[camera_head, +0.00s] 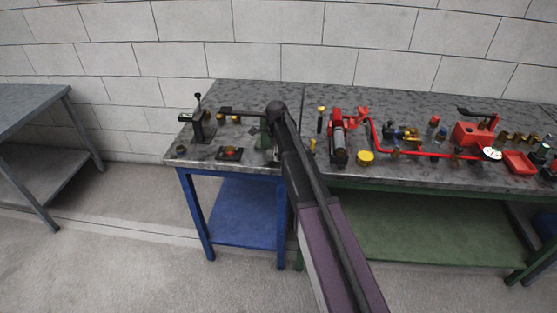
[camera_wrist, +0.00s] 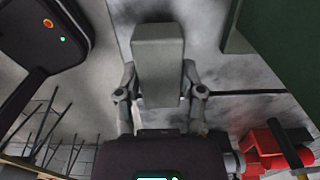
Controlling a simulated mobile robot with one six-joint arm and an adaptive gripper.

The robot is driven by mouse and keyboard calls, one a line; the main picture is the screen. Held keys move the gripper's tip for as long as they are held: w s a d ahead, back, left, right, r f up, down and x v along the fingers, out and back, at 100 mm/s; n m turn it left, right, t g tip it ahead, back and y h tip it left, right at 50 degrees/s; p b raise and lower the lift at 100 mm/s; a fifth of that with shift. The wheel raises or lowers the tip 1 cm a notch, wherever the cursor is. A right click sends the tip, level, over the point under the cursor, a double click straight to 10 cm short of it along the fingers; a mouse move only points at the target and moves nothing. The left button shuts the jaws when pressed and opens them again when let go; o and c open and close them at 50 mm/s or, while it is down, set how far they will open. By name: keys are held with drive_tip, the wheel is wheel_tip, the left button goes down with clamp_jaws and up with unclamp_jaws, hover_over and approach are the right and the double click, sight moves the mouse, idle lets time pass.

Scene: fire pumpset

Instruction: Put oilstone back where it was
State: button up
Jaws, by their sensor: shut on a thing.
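The oilstone (camera_wrist: 158,52), a plain grey block, sits between the two fingers of my gripper (camera_wrist: 160,98) in the wrist view. My gripper is shut on its near part, and the block points away from the wrist. A mottled grey worktop (camera_wrist: 215,85) lies behind it; I cannot tell the gap between them.
The left worktop (camera_head: 240,92) holds a black stand (camera_head: 198,122) and a dark plate (camera_head: 229,154). Right of my arm stand a red-and-grey pump (camera_head: 338,140), a yellow round part (camera_head: 365,158) and red piping (camera_head: 425,154). A green block (camera_head: 262,136) is close beside my arm.

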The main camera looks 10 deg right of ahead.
drive_tip(key=shift+f+b, duration=0.45)
drive_tip(key=shift+f, duration=0.3)
drive_tip(key=shift+f, duration=0.2)
drive_tip(key=o, duration=1.1)
drive_tip(key=shift+r, duration=0.2)
wheel_tip(320, 180, up, 12)
drive_tip(key=p, duration=1.2)
